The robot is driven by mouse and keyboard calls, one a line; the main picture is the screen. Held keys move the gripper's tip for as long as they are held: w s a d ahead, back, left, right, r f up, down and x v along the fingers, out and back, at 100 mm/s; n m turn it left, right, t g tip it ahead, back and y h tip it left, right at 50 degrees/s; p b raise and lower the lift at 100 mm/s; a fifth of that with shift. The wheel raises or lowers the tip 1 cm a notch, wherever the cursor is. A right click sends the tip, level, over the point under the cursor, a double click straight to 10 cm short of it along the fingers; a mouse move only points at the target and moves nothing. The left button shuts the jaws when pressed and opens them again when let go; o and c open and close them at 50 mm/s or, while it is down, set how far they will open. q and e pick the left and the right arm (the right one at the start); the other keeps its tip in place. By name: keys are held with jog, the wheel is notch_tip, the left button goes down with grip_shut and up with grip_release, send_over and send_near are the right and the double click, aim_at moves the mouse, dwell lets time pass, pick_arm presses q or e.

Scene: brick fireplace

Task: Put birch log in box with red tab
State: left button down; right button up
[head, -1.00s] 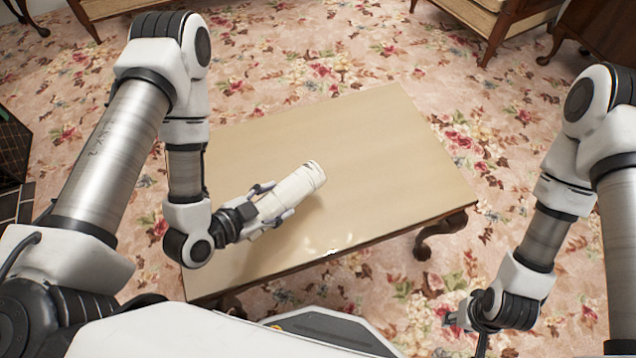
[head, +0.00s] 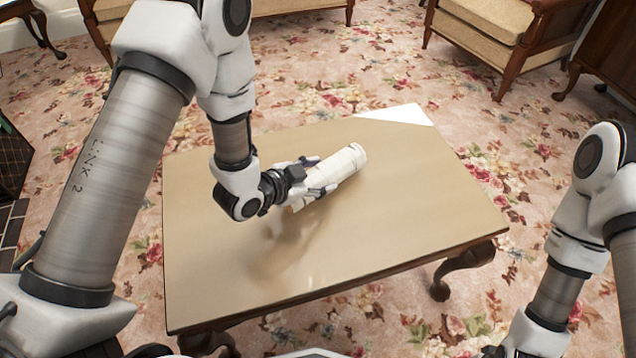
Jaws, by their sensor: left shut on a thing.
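The birch log (head: 345,168) is a pale, nearly white cylinder in the head view, tilted up to the right over the table. My left gripper (head: 318,185) is shut on the log's near left end. The log seems held above the tabletop, with a dark shadow below and to the left. My right arm is at the right edge, and its gripper is outside the frame. No box with a red tab is visible.
A wooden table (head: 390,225) with a bare tan top and curved legs stands in front of me. A floral carpet (head: 490,120) surrounds it. Cushioned wooden chairs (head: 490,20) stand at the back. A white patch (head: 397,113) shows at the table's far right corner.

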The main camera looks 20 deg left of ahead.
pick_arm(q)
jog(key=shift+f, duration=0.95)
jog(key=shift+r, duration=0.1)
jog(key=shift+c, duration=1.2)
grip_release()
